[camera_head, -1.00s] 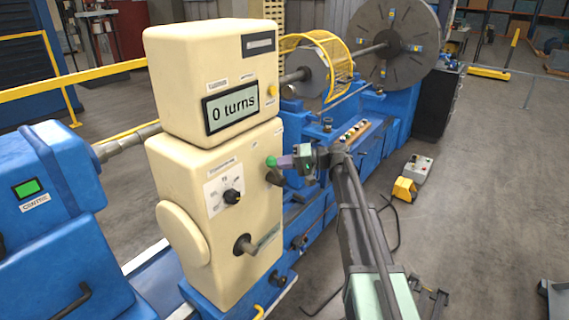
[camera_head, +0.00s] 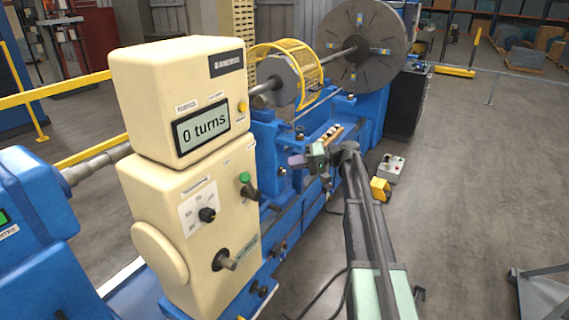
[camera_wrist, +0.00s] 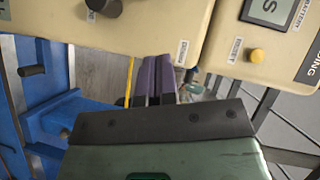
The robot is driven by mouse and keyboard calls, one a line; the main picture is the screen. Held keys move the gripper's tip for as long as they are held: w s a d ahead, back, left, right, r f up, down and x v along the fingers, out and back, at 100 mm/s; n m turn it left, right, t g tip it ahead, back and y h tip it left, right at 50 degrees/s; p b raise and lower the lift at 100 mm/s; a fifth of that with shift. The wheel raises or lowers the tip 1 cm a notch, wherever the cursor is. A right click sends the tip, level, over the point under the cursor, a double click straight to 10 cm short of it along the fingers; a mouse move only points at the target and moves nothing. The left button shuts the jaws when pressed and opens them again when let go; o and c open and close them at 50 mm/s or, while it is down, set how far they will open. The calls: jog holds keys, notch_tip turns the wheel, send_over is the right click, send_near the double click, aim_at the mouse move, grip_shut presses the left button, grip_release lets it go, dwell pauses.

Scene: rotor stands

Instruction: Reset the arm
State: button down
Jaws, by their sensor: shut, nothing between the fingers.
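My gripper (camera_head: 294,161) is at the end of my outstretched arm, just right of the cream machine head (camera_head: 185,215). Its purple fingers are together and empty; they also show side by side in the wrist view (camera_wrist: 157,78). The green-knobbed lever (camera_head: 245,178) on the head's right edge stands to the left of the fingertips, with a clear gap in the picture. The display (camera_head: 201,127) reads "0 turns".
The head carries a black dial (camera_head: 207,214) and a crank handle (camera_head: 225,262). Behind my gripper are the blue machine bed (camera_head: 335,150), a yellow cage (camera_head: 300,65) and a large grey disc (camera_head: 362,42). A yellow pedal (camera_head: 380,188) lies on the floor. Open floor spreads to the right.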

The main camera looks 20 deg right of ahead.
dwell(0.4)
jog(key=s+a+f+g+h+b, duration=0.1)
jog(key=s+f+h, duration=0.4)
jog(key=s, duration=0.5)
jog(key=s+a+f+g+h+b, duration=0.2)
jog(key=s+a+f+h, duration=0.3)
jog(key=s+f, duration=0.3)
jog(key=s+a+f+g+h+b, duration=0.1)
jog(key=s+a+f+h+b, duration=0.2)
jog(key=s, duration=0.9)
notch_tip(320, 180, down, 5)
jog(key=shift+s+a+r+h+b, duration=0.15)
jog(key=shift+a+h+b, duration=0.25)
jog(key=shift+a+h, duration=0.75)
jog(key=shift+a, duration=0.1)
jog(key=c, duration=1.8)
grip_release()
jog(key=shift+c, duration=0.2)
